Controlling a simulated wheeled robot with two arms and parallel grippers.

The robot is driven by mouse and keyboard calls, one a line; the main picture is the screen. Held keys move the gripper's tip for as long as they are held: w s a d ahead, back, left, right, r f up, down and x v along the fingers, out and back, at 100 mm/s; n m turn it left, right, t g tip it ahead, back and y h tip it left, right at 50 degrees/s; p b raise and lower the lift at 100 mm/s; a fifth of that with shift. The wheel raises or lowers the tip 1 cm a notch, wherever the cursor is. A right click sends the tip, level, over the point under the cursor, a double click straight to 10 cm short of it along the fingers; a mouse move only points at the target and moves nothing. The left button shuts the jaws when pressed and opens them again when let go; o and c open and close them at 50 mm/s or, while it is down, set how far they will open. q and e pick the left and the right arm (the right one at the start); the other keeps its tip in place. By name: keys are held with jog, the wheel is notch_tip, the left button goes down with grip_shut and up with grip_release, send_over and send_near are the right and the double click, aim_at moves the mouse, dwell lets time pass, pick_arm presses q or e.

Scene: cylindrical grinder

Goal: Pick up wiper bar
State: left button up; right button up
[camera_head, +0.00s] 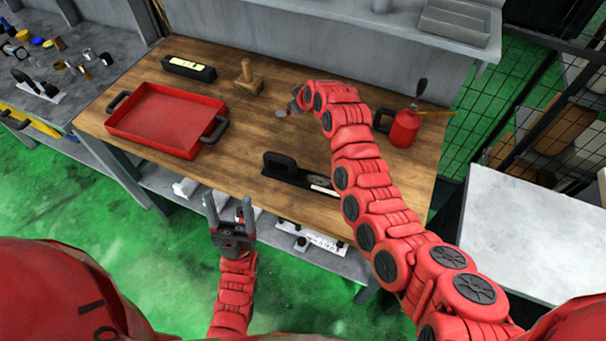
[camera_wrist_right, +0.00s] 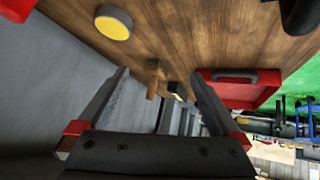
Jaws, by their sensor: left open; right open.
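A long low black bar with a raised black handle (camera_head: 281,161), which looks like the wiper bar, lies on the wooden workbench near its front edge. Its right end is partly hidden behind my right arm. My left gripper (camera_head: 228,200) is open and empty in front of the bench, left of the bar and nearer to me. My right gripper (camera_head: 290,108) is over the bench beyond the bar, small and partly hidden by its wrist in the head view. In the right wrist view my right gripper (camera_wrist_right: 160,73) is open, with nothing between its fingers.
The workbench (camera_head: 240,140) holds a red tray (camera_head: 165,118), a black level (camera_head: 189,68), a wooden block with a handle (camera_head: 248,78) and a red oil can (camera_head: 404,128). A round yellow-faced object (camera_wrist_right: 113,22) shows in the right wrist view. A grey table (camera_head: 530,235) stands right.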

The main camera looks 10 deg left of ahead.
jog(key=s+r+n+g+h, duration=0.2)
jog(key=s+n+g, duration=0.15)
jog(key=s, duration=0.35)
notch_tip(320, 180, up, 2)
jog(key=n+g+h, duration=0.2)
jog(key=g+h, duration=0.1)
jog(key=g, duration=0.1)
send_over(303, 177)
jog(key=a, duration=0.1)
notch_tip(303, 177, down, 9)
jog(key=shift+a+b, duration=0.1)
jog(key=shift+b, duration=0.55)
jog(key=shift+f, duration=0.4)
jog(key=shift+f+p, duration=0.45)
jog(key=shift+p, duration=0.05)
jog(key=shift+w+f, duration=0.1)
jog(key=shift+f, duration=0.25)
jog(key=f+p, duration=0.1)
jog(key=d+f+p, duration=0.1)
jog(key=p, duration=0.1)
jog(key=shift+s+d+f, duration=0.1)
jog(key=shift+s, duration=0.1)
notch_tip(303, 177, down, 2)
jog(key=shift+f, duration=0.65)
